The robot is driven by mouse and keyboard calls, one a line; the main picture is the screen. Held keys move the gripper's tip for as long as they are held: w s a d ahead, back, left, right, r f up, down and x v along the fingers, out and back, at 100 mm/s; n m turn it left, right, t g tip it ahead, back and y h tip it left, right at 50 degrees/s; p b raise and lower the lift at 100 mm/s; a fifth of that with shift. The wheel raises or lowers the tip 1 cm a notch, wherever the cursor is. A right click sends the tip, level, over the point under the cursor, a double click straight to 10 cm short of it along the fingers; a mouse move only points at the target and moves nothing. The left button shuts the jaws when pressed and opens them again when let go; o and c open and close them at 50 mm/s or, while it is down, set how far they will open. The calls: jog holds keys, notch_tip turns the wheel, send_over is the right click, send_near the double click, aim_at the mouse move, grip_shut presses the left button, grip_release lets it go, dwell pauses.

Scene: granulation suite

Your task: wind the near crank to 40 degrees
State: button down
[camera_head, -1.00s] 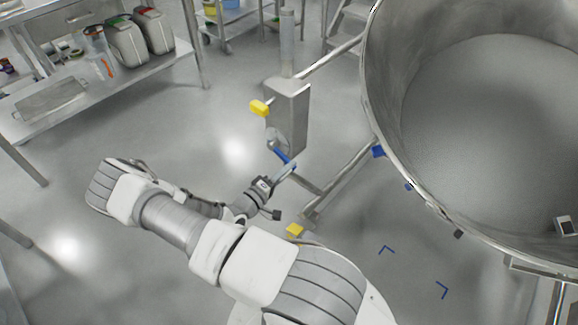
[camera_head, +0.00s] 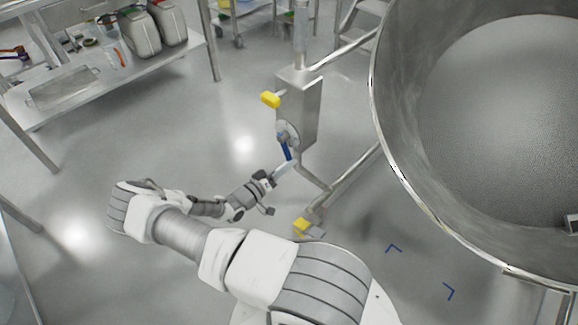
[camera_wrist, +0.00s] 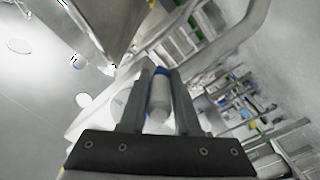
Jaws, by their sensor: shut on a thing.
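The near crank has a blue arm (camera_head: 285,149) on a round hub (camera_head: 288,132) at the side of a grey steel gearbox (camera_head: 300,105). My gripper (camera_head: 276,176) is at the crank's lower end, below the hub. In the wrist view my gripper (camera_wrist: 159,98) is shut around the crank's pale cylindrical handle (camera_wrist: 158,98), which has blue at its far end. The crank arm points down and slightly right in the head view. Any angle scale is too small to tell.
A large steel bowl (camera_head: 400,165) stands at the right on a tubular frame. A yellow block (camera_head: 271,100) sticks out left of the gearbox, and another yellow piece (camera_head: 301,226) is near the floor. A steel bench (camera_head: 110,75) holds jugs. Open floor lies at the left.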

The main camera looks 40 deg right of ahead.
jog(key=shift+w+a+f, duration=0.1)
jog(key=shift+w, duration=0.55)
jog(key=c, duration=0.7)
grip_release()
jog(key=shift+s, duration=0.1)
jog(key=a+p, duration=0.1)
jog(key=a, duration=0.4)
jog(key=s+a+p, duration=0.1)
jog(key=a, duration=1.1)
jog(key=shift+s+a+p, duration=0.2)
jog(key=shift+s+p, duration=0.05)
jog(key=shift+p, duration=0.15)
